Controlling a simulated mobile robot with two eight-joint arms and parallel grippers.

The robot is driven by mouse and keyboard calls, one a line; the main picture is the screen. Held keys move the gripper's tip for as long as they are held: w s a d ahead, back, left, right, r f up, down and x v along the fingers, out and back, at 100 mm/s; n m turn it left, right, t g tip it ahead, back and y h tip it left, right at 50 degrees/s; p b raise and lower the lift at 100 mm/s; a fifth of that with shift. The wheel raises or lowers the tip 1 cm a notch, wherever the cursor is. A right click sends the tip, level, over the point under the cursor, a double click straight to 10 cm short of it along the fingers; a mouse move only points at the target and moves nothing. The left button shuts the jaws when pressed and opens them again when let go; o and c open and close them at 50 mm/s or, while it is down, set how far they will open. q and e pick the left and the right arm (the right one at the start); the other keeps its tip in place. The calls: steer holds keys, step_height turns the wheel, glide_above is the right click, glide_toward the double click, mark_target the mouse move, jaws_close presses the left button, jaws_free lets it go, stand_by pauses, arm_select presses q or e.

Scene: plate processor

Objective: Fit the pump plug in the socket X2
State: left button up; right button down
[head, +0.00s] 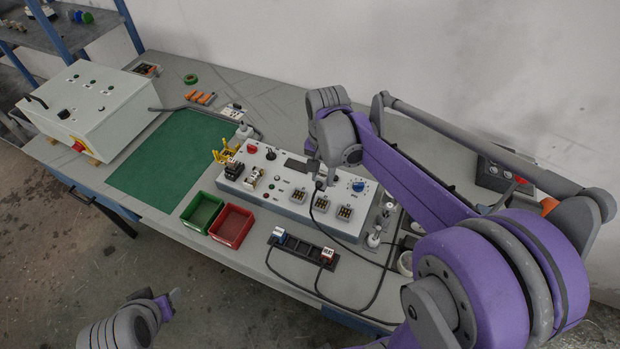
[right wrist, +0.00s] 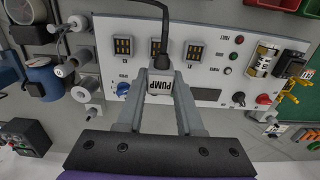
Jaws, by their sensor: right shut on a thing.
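The pump plug (right wrist: 160,85) is a pale block lettered PUMP, with a black cable. My right gripper (right wrist: 160,80) is shut on it, one finger on each side. In the head view my right gripper (head: 321,182) is above the white control panel (head: 262,190) and mostly hides the plug. Three dark sockets sit in a row on the panel. The middle one, X2 (right wrist: 158,46), lies beyond the plug in the right wrist view, partly behind the cable; it also shows in the head view (head: 322,203). The plug looks apart from it. My left gripper (head: 168,304) is at the lower left, clear of the table.
A black holder (head: 303,247) with two other plugs lies in front of the panel, their cables looping right. Red (head: 232,225) and green (head: 202,212) bins stand to its left. A blue knob (head: 358,186) is on the panel. The green mat (head: 170,160) is clear.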

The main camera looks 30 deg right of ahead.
steer(key=shift+s+f, duration=0.2)
steer(key=shift+f, duration=0.3)
steer(key=shift+d+f+b, duration=0.1)
steer(key=shift+f+b, duration=0.45)
steer(key=shift+f, duration=0.2)
steer(key=shift+f+b, duration=0.85)
steer(key=shift+f, duration=0.85)
arm_select(q)
steer(key=f, duration=0.1)
steer(key=s+f, duration=0.1)
steer(key=f, duration=0.1)
steer(key=s+f, duration=0.1)
steer(key=shift+s+f, duration=0.15)
arm_select(e)
steer(key=shift+w, duration=0.1)
arm_select(q)
steer(key=shift+f, duration=0.15)
